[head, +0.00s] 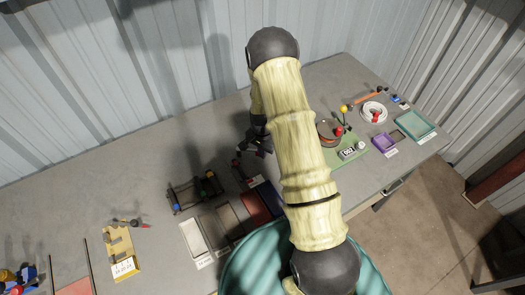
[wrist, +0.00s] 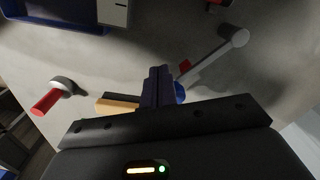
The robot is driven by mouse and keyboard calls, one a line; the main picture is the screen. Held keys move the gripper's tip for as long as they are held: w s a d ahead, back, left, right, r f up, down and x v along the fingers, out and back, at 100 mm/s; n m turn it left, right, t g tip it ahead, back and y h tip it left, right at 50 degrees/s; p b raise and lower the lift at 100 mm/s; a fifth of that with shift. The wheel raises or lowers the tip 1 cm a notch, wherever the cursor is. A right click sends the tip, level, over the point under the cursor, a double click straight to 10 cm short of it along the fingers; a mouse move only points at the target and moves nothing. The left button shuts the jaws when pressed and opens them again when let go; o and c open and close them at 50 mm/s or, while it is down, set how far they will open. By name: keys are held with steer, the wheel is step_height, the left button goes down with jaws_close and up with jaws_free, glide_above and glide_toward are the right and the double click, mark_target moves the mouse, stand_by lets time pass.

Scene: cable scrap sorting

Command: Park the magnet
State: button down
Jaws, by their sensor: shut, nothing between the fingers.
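My gripper (head: 258,146) is low over the back middle of the grey table, partly hidden by my arm. In the wrist view its dark fingers (wrist: 157,88) are together with nothing between them. A red-handled piece with a dark grey round end (wrist: 60,88) lies left of the fingers, apart from them. A grey rod with a round end (wrist: 215,57) is at the right; blue and red parts sit by its lower end, close to the fingers. I cannot tell which of these, if either, is the magnet. A yellowish block (wrist: 117,106) shows partly behind the gripper.
A dark rack (head: 194,192) and open trays (head: 191,238) stand left of my arm. A yellow holder (head: 120,255) is further left. On the right are a green mat (head: 330,157), a white cable coil (head: 373,112), a purple tray (head: 383,143) and a teal tray (head: 415,124). Bare table lies at back left.

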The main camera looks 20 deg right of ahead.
step_height(320, 180, up, 6)
steer(key=p, duration=0.3)
steer(key=shift+p, duration=0.3)
stand_by(0.5)
steer(key=s+a+r+n+t+b, duration=0.1)
steer(key=s+a+r+n+b, duration=0.1)
steer(key=s+r+n, duration=0.3)
steer(key=s+a+r+n+t+b, duration=0.1)
steer(key=s+r+n+b, duration=0.4)
steer(key=s+r, duration=0.7)
steer(key=shift+s+a+n+t, duration=0.3)
steer(key=shift+s+a, duration=0.2)
steer(key=shift+a, duration=0.25)
steer(key=shift+r, duration=0.1)
